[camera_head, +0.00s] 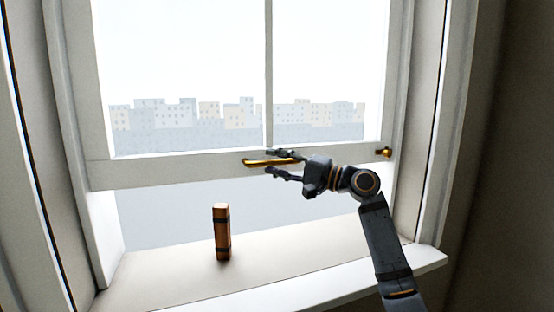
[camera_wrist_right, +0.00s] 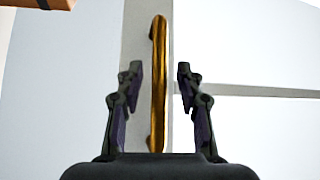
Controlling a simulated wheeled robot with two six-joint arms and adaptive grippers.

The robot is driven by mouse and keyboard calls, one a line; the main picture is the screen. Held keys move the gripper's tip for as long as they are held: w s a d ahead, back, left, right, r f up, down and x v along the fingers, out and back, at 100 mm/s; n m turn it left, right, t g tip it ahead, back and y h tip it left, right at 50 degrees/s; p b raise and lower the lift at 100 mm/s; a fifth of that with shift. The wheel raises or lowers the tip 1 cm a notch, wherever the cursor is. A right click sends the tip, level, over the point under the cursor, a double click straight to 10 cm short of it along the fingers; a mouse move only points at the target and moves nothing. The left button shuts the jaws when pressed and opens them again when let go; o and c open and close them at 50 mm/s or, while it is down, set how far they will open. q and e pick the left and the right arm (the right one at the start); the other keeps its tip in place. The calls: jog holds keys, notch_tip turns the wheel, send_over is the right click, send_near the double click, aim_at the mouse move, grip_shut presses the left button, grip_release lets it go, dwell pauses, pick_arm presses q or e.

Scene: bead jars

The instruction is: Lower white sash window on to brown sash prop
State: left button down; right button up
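The white sash window (camera_head: 180,170) is raised, with its bottom rail well above the sill. A brass handle (camera_head: 272,161) is fixed on that rail; it also shows in the right wrist view (camera_wrist_right: 159,85). The brown sash prop (camera_head: 222,232) stands upright on the sill, below and left of the handle, with a clear gap under the rail. My right gripper (camera_head: 277,162) is at the handle, fingers apart. In the wrist view its fingertips (camera_wrist_right: 160,72) lie either side of the handle, with gaps on both sides. My left gripper is not in view.
The pale sill (camera_head: 165,277) is clear apart from the prop. A small brass knob (camera_head: 383,152) sits at the right end of the sash rail. White frame jambs (camera_head: 408,110) bound the opening at both sides. Pale buildings show outside.

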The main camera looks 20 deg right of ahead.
jog(key=shift+w, duration=0.1)
jog(key=shift+c, duration=0.8)
grip_shut()
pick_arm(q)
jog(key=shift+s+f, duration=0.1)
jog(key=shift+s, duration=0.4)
pick_arm(e)
jog(key=shift+f, duration=0.1)
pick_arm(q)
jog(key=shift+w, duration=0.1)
